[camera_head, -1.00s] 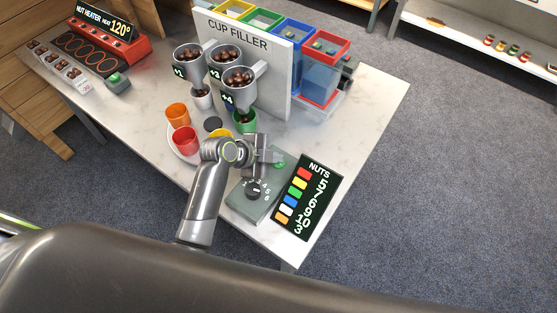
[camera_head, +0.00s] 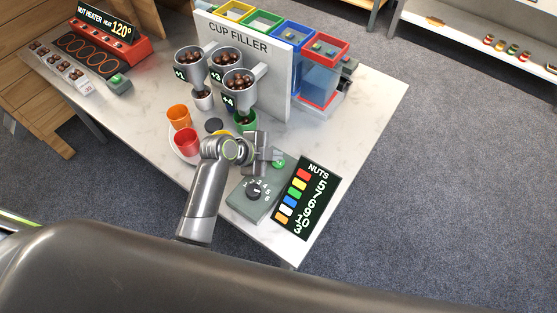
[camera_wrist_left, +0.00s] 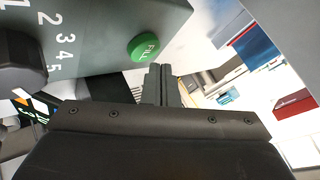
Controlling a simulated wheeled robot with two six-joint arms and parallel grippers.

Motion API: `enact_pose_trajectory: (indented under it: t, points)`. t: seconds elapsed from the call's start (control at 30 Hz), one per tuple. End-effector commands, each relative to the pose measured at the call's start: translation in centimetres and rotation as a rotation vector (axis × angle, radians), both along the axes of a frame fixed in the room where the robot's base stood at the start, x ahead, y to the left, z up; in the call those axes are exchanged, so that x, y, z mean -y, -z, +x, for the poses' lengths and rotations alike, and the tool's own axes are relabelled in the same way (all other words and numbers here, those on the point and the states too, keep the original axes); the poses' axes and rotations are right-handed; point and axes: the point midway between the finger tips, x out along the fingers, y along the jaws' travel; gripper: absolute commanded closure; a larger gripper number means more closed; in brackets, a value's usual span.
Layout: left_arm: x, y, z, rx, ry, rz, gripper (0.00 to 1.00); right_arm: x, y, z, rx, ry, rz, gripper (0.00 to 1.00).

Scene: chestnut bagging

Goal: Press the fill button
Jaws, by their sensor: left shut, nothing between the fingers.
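The green fill button (camera_head: 279,163) sits on the grey control box (camera_head: 240,203) at the table's front. My left gripper (camera_head: 276,154) is beside the button, near the far end of the box. In the left wrist view, its fingers (camera_wrist_left: 158,78) are shut and empty, just beside and below the button in the picture; I cannot tell whether they touch it. The black dial (camera_head: 253,193) with numbers is on the same box. My right gripper is not in view.
A NUTS board (camera_head: 307,199) lies right of the box. Behind stands the cup filler (camera_head: 244,55) with funnels of nuts; a green cup (camera_head: 247,121) is under one. Orange (camera_head: 179,116) and red (camera_head: 187,142) cups stand left of my arm. The table's right side is clear.

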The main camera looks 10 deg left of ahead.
Motion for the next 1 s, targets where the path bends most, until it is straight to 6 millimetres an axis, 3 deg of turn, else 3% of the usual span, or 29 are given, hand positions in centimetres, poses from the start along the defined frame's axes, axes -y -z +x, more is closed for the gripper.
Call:
enact_pose_trajectory:
  t: [0.5, 1.0]
  points:
    - [0.0, -4.9, 0.0, 0.001, 0.001, 0.000, 1.00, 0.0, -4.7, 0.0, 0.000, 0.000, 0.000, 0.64]
    - [0.0, -5.0, 0.0, 0.000, 0.000, 0.000, 1.00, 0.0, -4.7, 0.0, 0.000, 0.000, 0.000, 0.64]
